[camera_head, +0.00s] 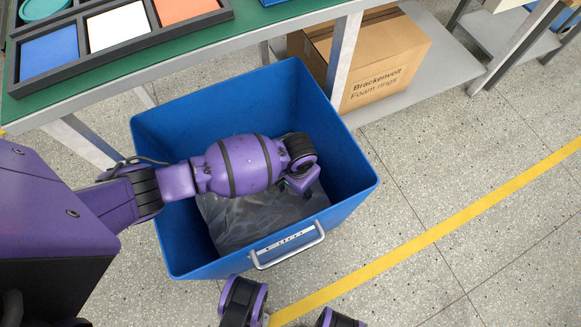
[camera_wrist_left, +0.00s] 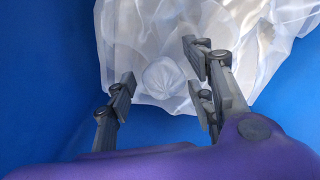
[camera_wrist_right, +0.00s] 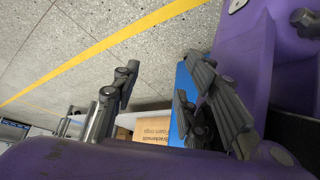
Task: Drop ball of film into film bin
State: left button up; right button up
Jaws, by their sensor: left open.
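The blue film bin (camera_head: 190,262) stands on the floor with crumpled clear film (camera_head: 235,222) in its bottom. My left arm reaches over its rim, and my left gripper (camera_head: 300,182) is down inside it. In the left wrist view, a small whitish ball of film (camera_wrist_left: 165,80) shows beyond and between the spread left fingers, apart from them, against the crumpled film. Whether it rests on that film or is above it, I cannot tell. The ball is hidden in the head view. In the right wrist view, my right gripper (camera_wrist_right: 160,78) has its fingers apart with nothing between them, outside the bin.
A green-topped table (camera_head: 250,20) with a tray of coloured squares (camera_head: 118,26) stands behind the bin. A cardboard box (camera_head: 385,62) labelled foam rings sits on its lower shelf. The bin's front has a handle (camera_head: 288,250). Speckled floor with a yellow line (camera_head: 440,232) is clear to the right.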

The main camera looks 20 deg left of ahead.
pick_arm(q)
jog(key=shift+w+r, duration=0.1)
notch_tip(320, 180, up, 7)
jog(key=p, duration=0.3)
jog(key=shift+r+p, duration=1.05)
jog(key=shift+r, duration=1.6)
